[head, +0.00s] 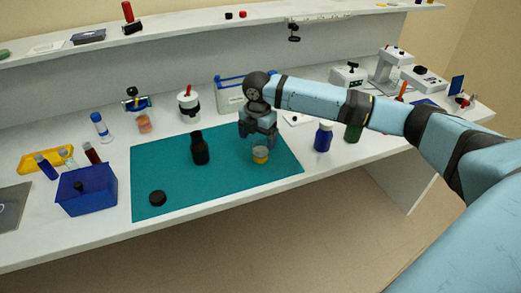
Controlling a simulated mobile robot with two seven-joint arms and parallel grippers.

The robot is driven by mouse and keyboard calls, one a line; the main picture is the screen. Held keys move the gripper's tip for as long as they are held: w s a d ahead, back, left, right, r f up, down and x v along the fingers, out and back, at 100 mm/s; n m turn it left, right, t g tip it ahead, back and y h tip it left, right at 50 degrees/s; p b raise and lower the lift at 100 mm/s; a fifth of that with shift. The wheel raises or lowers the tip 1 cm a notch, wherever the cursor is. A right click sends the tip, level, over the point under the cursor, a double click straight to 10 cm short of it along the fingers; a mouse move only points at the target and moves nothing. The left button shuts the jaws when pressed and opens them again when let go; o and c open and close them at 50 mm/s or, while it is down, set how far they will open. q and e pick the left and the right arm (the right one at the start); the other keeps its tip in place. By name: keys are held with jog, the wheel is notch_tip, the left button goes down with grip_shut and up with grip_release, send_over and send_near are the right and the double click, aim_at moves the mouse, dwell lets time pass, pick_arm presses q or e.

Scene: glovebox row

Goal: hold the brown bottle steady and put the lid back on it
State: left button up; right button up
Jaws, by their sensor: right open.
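A dark bottle, nearly black in this light, which looks like the brown bottle (200,149), stands upright on the teal mat (225,182). A dark round lid (157,198) lies on the mat's front left part, apart from the bottle. My right gripper (259,146) is open and points down over the right part of the mat, to the right of the bottle. A small jar with yellow contents (260,155) is right below its fingers; I cannot tell if they touch it. My left gripper is not in view.
A blue box (87,191) stands left of the mat. A blue bottle (323,136) and a green bottle (354,130) stand to the right. A white-and-blue rack (230,97) is behind the mat. The mat between lid and bottle is clear.

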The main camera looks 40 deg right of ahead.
aim_at(261, 145)
jog(key=f, duration=0.5)
jog(key=shift+s+d+f, duration=0.1)
jog(key=shift+s+d, duration=0.2)
jog(key=c, duration=1)
